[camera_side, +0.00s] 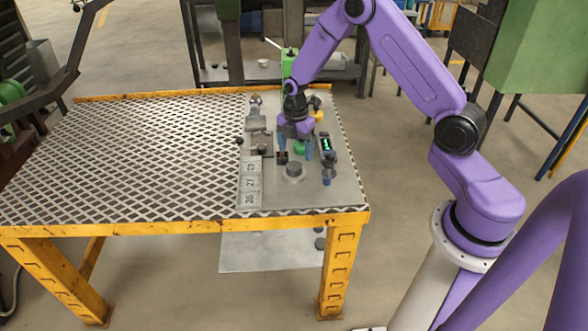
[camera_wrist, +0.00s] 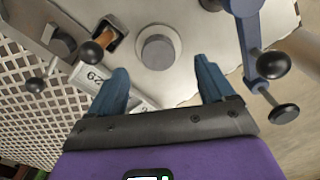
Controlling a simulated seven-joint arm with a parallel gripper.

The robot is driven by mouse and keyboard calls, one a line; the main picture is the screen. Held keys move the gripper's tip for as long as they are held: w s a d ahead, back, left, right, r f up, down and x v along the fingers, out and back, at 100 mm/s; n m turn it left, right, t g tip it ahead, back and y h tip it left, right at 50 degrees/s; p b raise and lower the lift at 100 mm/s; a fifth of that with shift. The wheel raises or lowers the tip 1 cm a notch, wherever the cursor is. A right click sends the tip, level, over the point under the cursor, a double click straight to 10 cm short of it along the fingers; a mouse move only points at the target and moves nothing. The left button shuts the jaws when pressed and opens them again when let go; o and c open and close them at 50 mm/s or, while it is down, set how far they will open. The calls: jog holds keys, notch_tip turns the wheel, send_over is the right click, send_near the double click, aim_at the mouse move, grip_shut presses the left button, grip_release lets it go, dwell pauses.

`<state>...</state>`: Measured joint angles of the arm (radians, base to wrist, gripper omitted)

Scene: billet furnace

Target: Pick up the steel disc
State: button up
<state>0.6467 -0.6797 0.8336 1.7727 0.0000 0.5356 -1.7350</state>
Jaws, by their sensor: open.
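The steel disc (camera_side: 293,170) is a short, round grey piece on a grey metal plate, near the right end of the table. In the wrist view the disc (camera_wrist: 158,52) lies on a wider round grey base, upper centre, just beyond the fingertips. My gripper (camera_side: 295,154) points down with its blue fingers just behind the disc in the side view. In the wrist view my gripper (camera_wrist: 161,70) is open, with nothing between its fingers. The disc is apart from both fingers.
A blue clamp-like fixture (camera_side: 327,171) with a dark knob stands right of the disc; it also shows in the wrist view (camera_wrist: 271,64). Numbered plates (camera_side: 251,183) lie to the left. The mesh tabletop (camera_side: 130,160) further left is clear.

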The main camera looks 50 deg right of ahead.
aim_at(294, 165)
jog(key=shift+w+a+f, duration=0.1)
jog(key=shift+w+f, duration=0.05)
jog(key=shift+f, duration=2.6)
grip_shut()
jog(key=shift+r, duration=0.1)
